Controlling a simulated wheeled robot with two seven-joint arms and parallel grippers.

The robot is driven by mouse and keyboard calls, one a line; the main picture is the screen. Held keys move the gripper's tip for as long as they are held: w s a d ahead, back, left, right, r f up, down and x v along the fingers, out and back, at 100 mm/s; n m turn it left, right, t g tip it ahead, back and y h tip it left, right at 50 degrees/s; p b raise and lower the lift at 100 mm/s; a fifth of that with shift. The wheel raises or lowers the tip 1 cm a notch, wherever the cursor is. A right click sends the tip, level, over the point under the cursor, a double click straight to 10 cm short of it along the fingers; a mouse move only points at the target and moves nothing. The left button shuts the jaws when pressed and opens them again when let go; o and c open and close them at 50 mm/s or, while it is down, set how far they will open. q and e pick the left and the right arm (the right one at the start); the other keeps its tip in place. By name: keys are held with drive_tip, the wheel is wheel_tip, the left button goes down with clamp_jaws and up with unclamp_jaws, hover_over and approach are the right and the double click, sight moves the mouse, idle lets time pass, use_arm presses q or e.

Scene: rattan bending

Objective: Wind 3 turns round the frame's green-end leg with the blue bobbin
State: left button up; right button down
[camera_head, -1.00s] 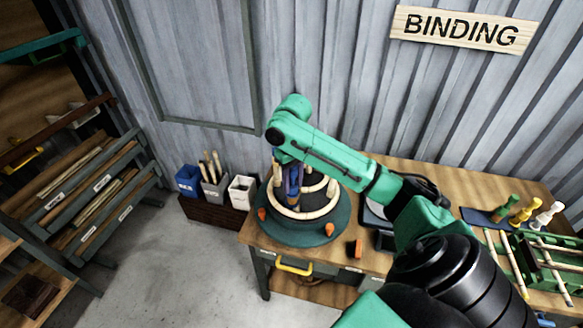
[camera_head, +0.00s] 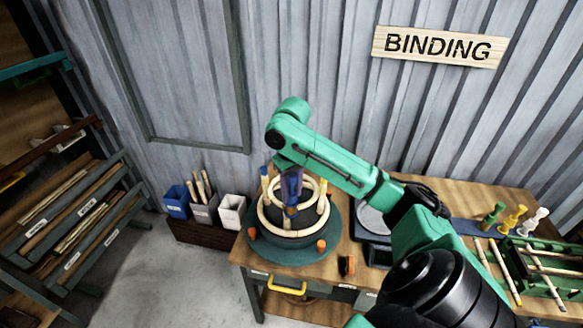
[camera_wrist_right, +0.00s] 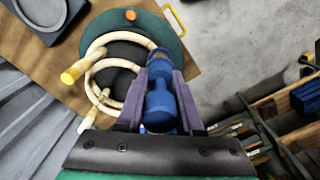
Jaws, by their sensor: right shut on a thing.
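The pale rattan frame (camera_head: 268,222) stands on a round dark green turntable (camera_head: 325,252), with a ring low down and another higher up. In the wrist view a yellow end (camera_wrist_right: 72,75) and a whitish end (camera_wrist_right: 86,125) show. I see no green end; the gripper and bobbin may hide it. My right gripper (camera_head: 291,187) points down inside the frame's outline, shut on the blue bobbin (camera_wrist_right: 160,100). Whether strand is wound round a leg cannot be told. My left gripper is not in view.
An orange-ended block (camera_head: 347,266) lies on the bench beside the turntable, near a dark scale (camera_head: 372,224). Green, yellow and white bobbins (camera_head: 514,217) stand at the right by a green rack (camera_head: 530,262). Bins (camera_head: 204,212) stand left of the bench.

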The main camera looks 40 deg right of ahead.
sight(292, 175)
wheel_tip(292, 175, up, 7)
drive_tip(key=shift+r, duration=0.15)
idle(0.6)
